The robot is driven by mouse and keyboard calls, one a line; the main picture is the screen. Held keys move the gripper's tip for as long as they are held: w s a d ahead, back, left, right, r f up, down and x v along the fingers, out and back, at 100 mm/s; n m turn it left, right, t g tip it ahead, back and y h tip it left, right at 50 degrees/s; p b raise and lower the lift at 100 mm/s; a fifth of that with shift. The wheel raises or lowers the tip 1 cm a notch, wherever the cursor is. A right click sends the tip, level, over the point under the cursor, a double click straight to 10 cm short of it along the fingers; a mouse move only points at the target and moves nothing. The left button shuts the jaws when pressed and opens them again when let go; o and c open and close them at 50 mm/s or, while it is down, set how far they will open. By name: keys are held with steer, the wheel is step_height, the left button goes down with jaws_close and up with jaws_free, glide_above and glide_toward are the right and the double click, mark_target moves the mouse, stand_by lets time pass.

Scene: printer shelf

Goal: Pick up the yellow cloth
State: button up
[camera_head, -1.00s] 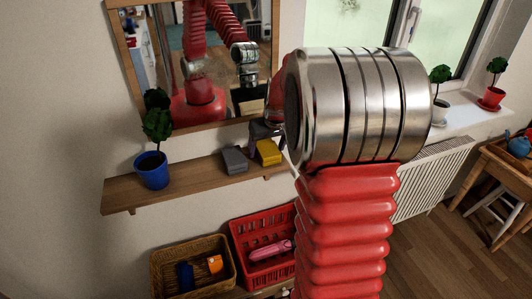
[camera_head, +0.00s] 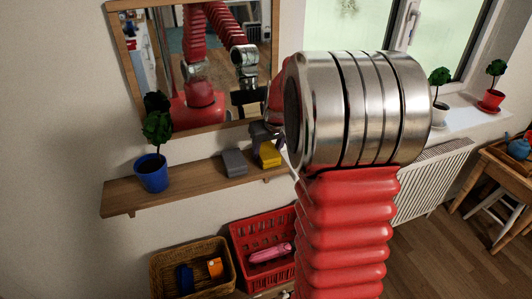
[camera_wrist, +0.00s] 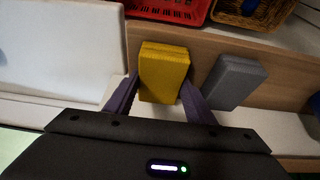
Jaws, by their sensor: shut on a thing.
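The yellow cloth (camera_head: 269,155) is a small folded block on the wooden wall shelf, toward its right end. In the wrist view the yellow cloth (camera_wrist: 163,72) lies between the two purple fingers of my gripper (camera_wrist: 160,90), which are shut on its sides. In the head view my gripper (camera_head: 266,140) reaches down at the cloth from behind my arm, and part of it is hidden. I cannot tell whether the cloth is clear of the shelf.
A grey folded cloth (camera_head: 233,162) lies close beside the yellow one on the shelf (camera_head: 198,181). A potted plant (camera_head: 152,165) stands at the shelf's left. A mirror (camera_head: 134,70) hangs above. A wicker basket (camera_head: 160,270) and a red basket (camera_head: 240,241) are below.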

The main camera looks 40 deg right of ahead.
mark_target(268, 152)
steer(key=r, duration=0.7)
steer(key=shift+s, duration=0.2)
steer(key=shift+s+r, duration=0.15)
steer(key=shift+r, duration=0.15)
steer(key=s+a, duration=0.2)
steer(key=s, duration=0.7)
steer(key=s+a, duration=0.3)
steer(key=s, duration=0.6)
steer(key=shift+s, duration=0.35)
steer(key=shift+f, duration=0.1)
steer(key=o, duration=0.5)
steer(key=shift+c, duration=0.2)
steer(key=c, duration=0.3)
steer(key=shift+c, duration=0.3)
